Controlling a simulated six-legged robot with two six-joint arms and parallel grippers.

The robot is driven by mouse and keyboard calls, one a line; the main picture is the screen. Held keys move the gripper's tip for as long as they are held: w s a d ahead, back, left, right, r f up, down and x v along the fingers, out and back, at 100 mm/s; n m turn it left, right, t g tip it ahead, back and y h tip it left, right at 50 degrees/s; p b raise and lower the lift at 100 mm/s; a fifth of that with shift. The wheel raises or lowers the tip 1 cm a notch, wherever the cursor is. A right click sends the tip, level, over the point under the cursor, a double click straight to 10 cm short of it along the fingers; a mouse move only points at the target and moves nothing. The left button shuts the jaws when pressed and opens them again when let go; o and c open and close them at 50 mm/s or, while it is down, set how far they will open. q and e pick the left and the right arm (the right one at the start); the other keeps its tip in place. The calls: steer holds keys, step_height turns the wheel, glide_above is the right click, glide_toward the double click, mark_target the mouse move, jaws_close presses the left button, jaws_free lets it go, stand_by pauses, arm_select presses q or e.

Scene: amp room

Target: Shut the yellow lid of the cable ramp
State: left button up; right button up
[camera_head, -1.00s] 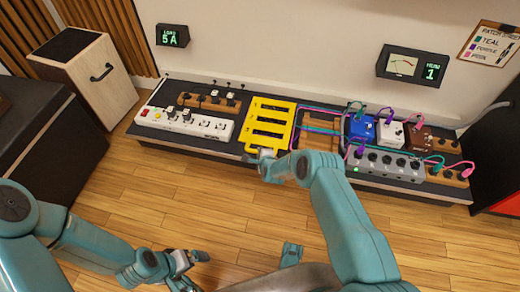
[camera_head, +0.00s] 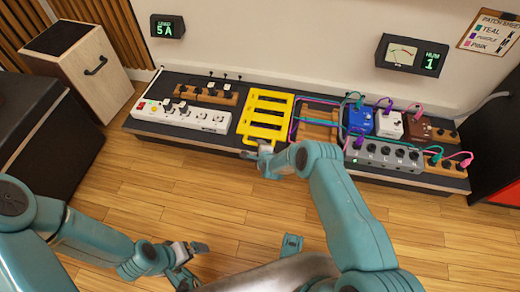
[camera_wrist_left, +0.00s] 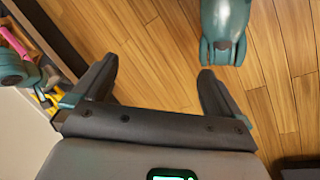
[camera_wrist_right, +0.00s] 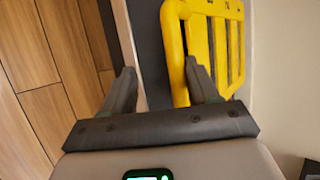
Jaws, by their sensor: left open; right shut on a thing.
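The yellow slotted lid (camera_head: 267,103) of the cable ramp is at the middle of the low black board in the head view. A yellow bar handle runs along its near end. My right gripper (camera_head: 264,149) is at that near end, its fingers partly hidden by its own wrist. In the right wrist view the yellow handle bar (camera_wrist_right: 172,42) runs down between the fingers, and my right gripper (camera_wrist_right: 160,76) is shut on it. The exact lid angle is hard to tell. My left gripper (camera_head: 198,262) is open and empty low over the wooden floor, away from the ramp.
A white power strip (camera_head: 182,115) lies left of the lid. A wooden cable channel (camera_head: 318,122), coloured cables, and pedals such as a blue one (camera_head: 361,121) are on the right. A grey box (camera_head: 385,153) stands in front of the pedals. The floor in front is clear.

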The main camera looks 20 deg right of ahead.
steer(key=p+v, duration=0.8)
steer(key=v, duration=0.8)
steer(key=shift+s, duration=0.15)
steer(key=shift+r, duration=0.15)
